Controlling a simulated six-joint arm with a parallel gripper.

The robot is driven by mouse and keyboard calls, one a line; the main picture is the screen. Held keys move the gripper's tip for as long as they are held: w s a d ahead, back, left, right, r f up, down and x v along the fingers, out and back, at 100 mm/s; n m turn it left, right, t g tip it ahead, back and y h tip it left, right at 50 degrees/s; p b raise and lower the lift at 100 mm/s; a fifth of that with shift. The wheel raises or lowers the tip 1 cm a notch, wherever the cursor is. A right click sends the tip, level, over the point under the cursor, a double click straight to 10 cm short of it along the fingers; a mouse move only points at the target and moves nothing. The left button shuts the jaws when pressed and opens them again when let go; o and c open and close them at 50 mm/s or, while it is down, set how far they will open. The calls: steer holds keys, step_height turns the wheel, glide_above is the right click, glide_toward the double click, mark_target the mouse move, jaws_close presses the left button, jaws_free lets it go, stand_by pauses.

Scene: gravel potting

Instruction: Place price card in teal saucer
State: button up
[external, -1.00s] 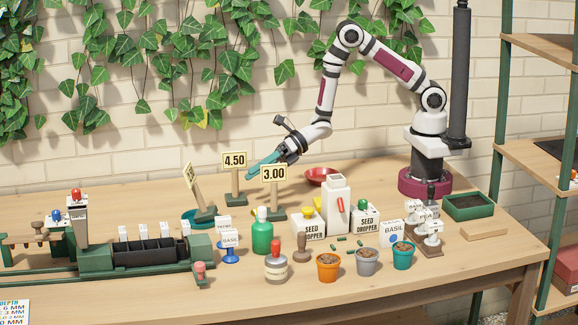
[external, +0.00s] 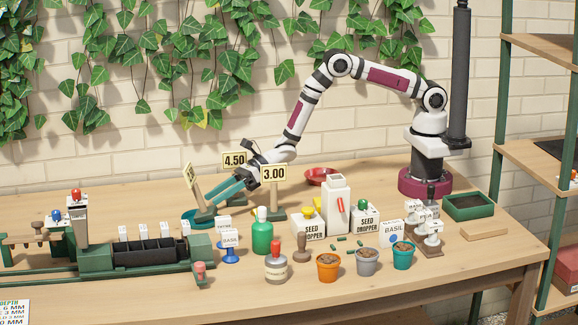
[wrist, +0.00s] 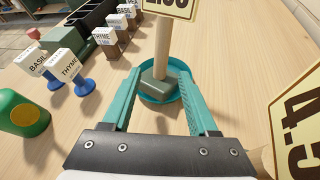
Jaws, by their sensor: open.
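A price card (external: 190,175) on a wooden post with a grey-green base stands tilted at the teal saucer (external: 187,215). In the external view its base overlaps the saucer's right side. In the wrist view the base (wrist: 158,86) appears within the saucer's rim (wrist: 147,98), and the post (wrist: 162,42) rises ahead; the card's top is cut off. My gripper (external: 212,200) is open, low beside the post, with its teal fingers (wrist: 158,75) on either side of the base in the wrist view. Whether they touch it is unclear.
The 4.50 card (external: 234,160) and 3.00 card (external: 273,174) stand close to my gripper. Small plant-label stands (external: 229,240), a green bottle (external: 262,236) and the green planter machine (external: 145,248) are nearby. A red dish (external: 320,176) lies further right.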

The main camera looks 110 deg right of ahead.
steer(key=x, duration=0.3)
steer(key=shift+s, duration=0.1)
jaws_close()
